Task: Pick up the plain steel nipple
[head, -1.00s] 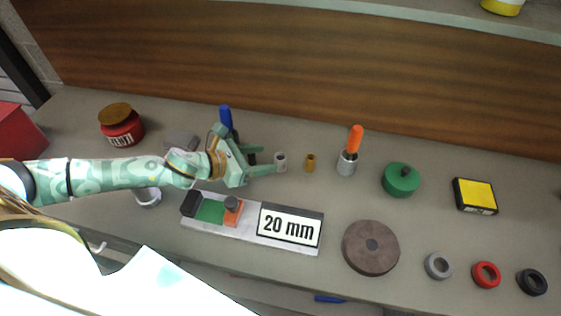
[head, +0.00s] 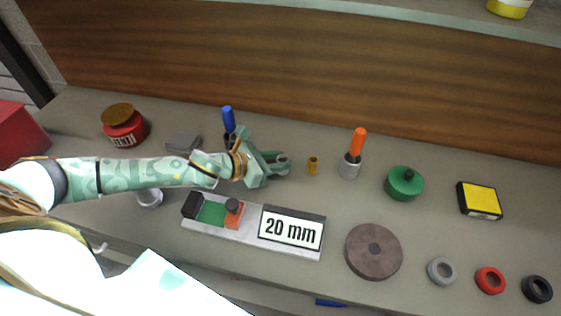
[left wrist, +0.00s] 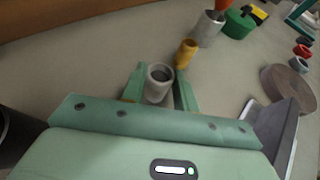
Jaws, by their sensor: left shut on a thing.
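The plain steel nipple (left wrist: 158,83) is a short grey hollow cylinder. In the left wrist view it stands upright between the two green fingers of my left gripper (left wrist: 160,88). In the head view my left gripper (head: 281,164) is shut on it, and the fingers hide most of the nipple. A brass-coloured nipple (head: 313,165) stands just to the right, apart from the fingers; it also shows in the left wrist view (left wrist: 186,52). My right gripper is not in view.
An orange-handled tool in a grey cup (head: 348,168) and a green round container (head: 404,183) stand to the right. A 20 mm gauge block (head: 292,250) lies in front, with a brown disc (head: 373,252) beside it. A blue-handled tool (head: 228,119) stands behind my arm.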

